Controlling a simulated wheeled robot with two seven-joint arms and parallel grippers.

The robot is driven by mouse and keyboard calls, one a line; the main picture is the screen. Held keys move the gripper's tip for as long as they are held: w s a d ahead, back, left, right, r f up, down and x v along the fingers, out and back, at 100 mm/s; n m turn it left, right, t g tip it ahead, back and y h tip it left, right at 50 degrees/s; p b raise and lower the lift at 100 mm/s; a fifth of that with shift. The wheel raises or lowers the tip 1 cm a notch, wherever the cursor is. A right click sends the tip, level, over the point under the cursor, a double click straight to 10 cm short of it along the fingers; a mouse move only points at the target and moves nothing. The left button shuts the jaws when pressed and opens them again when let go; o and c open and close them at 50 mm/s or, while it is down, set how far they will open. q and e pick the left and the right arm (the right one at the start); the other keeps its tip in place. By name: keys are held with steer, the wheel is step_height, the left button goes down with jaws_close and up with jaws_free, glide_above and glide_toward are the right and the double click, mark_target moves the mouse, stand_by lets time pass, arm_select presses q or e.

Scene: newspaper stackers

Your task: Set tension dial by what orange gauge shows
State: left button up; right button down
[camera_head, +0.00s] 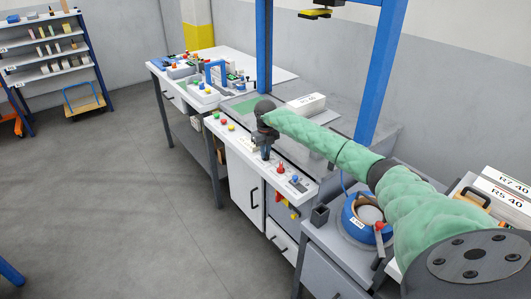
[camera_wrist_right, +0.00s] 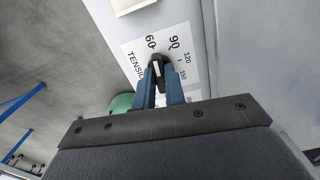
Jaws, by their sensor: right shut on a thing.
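The tension dial (camera_wrist_right: 157,67) is a dark knob with a pale pointer stripe, on a white label (camera_wrist_right: 133,66) reading TENSION with 60, 90, 120 and 150. The stripe points up toward the space near 60 and 90; its exact setting is unclear. My right gripper (camera_wrist_right: 159,80) is shut on the dial, with one blue finger on each side. In the head view, my right gripper (camera_head: 266,153) reaches down to the white control panel (camera_head: 232,142) and hides the dial there. I cannot make out an orange gauge. My left gripper is not in view.
Red, yellow and green buttons (camera_head: 223,122) sit left of the gripper on the panel. A red knob (camera_head: 281,169) and a blue knob (camera_head: 295,179) sit to its right. Blue posts (camera_head: 381,65) rise behind my arm.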

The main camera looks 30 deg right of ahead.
steer(key=m+b, duration=0.1)
steer(key=m, duration=0.4)
steer(key=m+b, duration=0.1)
steer(key=m, duration=0.1)
steer(key=shift+m, duration=1.3)
steer(key=m, duration=0.4)
steer(key=shift+m, duration=0.8)
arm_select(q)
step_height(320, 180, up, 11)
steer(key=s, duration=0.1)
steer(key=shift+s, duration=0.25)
arm_select(e)
steer(key=shift+m, duration=0.6)
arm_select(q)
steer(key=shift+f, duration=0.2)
arm_select(e)
steer(key=shift+m, duration=0.3)
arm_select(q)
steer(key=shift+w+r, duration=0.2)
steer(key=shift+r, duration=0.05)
